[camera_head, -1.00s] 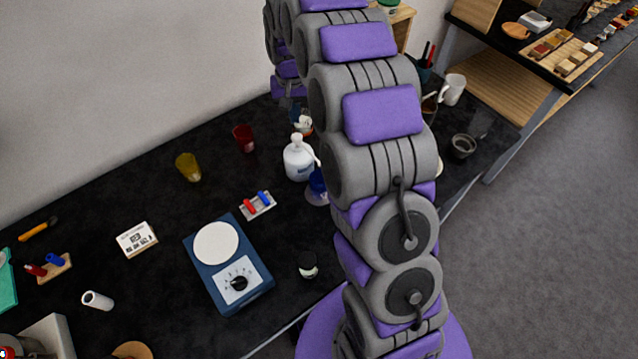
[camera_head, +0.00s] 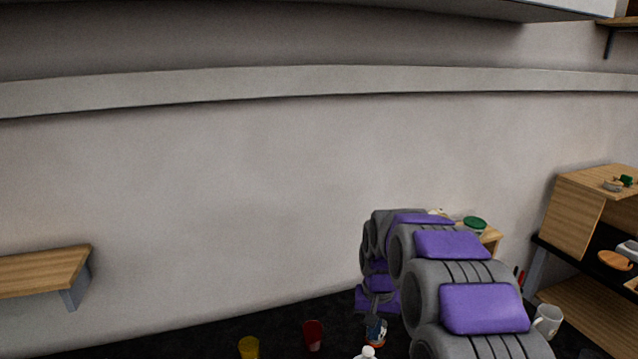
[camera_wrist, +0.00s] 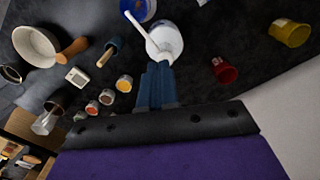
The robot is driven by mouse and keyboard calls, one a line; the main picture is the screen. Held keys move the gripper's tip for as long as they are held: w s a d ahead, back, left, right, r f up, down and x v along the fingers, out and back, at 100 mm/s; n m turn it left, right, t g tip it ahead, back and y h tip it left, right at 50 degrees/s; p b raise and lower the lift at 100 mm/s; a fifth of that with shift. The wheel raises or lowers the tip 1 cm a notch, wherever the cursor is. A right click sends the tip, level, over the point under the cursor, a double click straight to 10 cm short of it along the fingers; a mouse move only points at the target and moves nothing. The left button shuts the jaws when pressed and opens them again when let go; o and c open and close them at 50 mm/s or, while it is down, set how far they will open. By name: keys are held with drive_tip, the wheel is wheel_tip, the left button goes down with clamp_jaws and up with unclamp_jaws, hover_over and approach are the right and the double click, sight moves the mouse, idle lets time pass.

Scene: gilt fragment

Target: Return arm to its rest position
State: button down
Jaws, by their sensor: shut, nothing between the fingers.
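My arm, grey with purple pads, reaches over the black table at the lower right of the head view. My gripper (camera_wrist: 155,85) shows in the wrist view as blue-grey fingers close together, shut with nothing between them. In the head view the end of my arm hangs near the back wall, and the fingers are not clear there.
A red cup (camera_wrist: 224,70) and a yellow cup (camera_wrist: 289,32) stand right of the bottle. The wall (camera_head: 220,190) is behind the table, with a wooden shelf (camera_head: 45,270) at left.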

drive_tip(key=s+r+n+g+b, duration=0.1)
drive_tip(key=s+r+n+b, duration=0.1)
drive_tip(key=s, duration=3.6)
drive_tip(key=shift+s+r+g, duration=0.15)
drive_tip(key=shift+r+g, duration=0.15)
drive_tip(key=shift+r, duration=0.15)
